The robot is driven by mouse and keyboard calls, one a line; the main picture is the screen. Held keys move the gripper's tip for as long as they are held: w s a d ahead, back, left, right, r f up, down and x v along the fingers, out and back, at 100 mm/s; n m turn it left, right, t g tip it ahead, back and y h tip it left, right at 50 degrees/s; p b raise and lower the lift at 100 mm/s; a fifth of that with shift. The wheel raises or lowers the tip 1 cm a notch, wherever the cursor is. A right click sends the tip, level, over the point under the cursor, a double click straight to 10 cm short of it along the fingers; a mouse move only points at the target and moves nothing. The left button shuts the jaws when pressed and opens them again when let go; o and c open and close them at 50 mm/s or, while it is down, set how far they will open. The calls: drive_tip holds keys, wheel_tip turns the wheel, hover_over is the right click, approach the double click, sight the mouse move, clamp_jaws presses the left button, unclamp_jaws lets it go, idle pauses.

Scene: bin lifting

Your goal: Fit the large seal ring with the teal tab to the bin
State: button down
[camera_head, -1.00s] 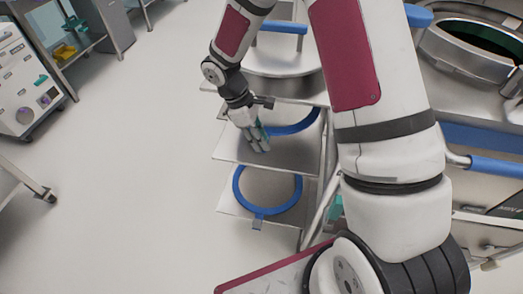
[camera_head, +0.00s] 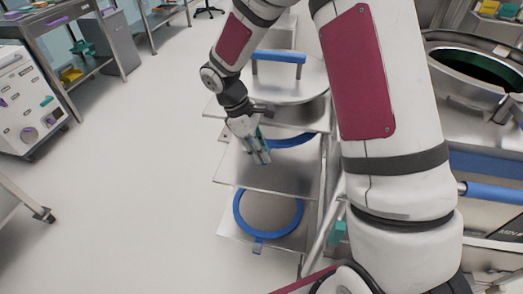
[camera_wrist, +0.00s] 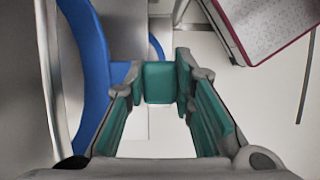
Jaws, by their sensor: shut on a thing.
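The large seal ring (camera_head: 294,140) is blue and lies on the upper shelf of a small rack, partly hidden by my gripper and arm. In the wrist view its curved band (camera_wrist: 88,65) runs down the left side. Its teal tab (camera_wrist: 158,84) sits between my fingertips. My gripper (camera_head: 258,153) reaches down over the front-left part of that shelf and is shut on the tab. The bin (camera_head: 475,62) stands at the right with its round top open and dark inside; my arm hides part of it.
A round metal lid with a blue handle (camera_head: 278,56) rests on the rack's top. A blue bar (camera_head: 493,193) juts out before the bin. Floor left of the rack is clear.

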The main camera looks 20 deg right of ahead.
drive_tip(key=shift+r+p, duration=1.2)
drive_tip(key=shift+r, duration=0.55)
idle(0.5)
